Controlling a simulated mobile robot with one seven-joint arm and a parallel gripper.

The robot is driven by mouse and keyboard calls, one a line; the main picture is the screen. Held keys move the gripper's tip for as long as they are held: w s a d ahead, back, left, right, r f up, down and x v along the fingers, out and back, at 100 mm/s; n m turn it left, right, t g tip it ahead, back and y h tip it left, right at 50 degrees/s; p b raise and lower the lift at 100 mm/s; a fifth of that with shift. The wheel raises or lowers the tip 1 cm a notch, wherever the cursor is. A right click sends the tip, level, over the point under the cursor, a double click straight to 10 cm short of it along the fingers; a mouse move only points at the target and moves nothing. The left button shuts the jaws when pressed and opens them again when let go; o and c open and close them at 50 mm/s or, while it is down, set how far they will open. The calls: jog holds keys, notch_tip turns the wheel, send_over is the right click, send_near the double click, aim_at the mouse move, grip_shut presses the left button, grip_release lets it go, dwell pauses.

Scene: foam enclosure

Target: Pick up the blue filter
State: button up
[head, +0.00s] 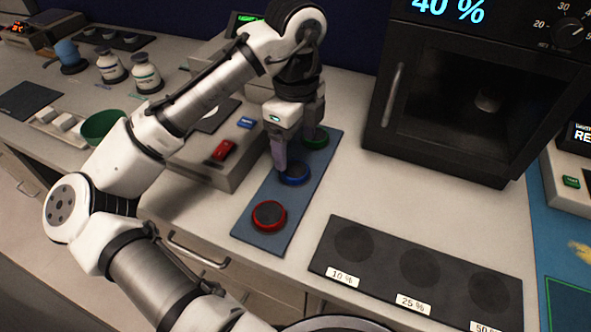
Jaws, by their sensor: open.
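The blue filter (294,174) is a low dark disc with a blue rim. It lies in the middle of a blue-grey mat (262,236), between a red-rimmed filter (269,215) in front and a green-rimmed filter (316,138) behind. My gripper (287,168) is open and points down at the blue filter. Its near finger stands at the left edge of the blue filter. The other finger is mostly hidden, so I cannot tell whether either touches the filter.
A dark chamber with a glass door (478,92) stands at the back right. A black mat (415,272) with labelled round spots lies at the front right. A grey device with a red switch (223,150) is left of the filters. A green bowl (104,127) stands further left.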

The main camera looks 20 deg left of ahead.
aim_at(295, 169)
jog(key=f, duration=0.4)
jog(key=shift+s+f+p, duration=0.15)
jog(key=shift+s+p, duration=0.2)
jog(key=shift+p, duration=0.05)
jog(key=shift+f, duration=0.55)
jog(key=c, duration=1.1)
jog(key=shift+r, duration=0.1)
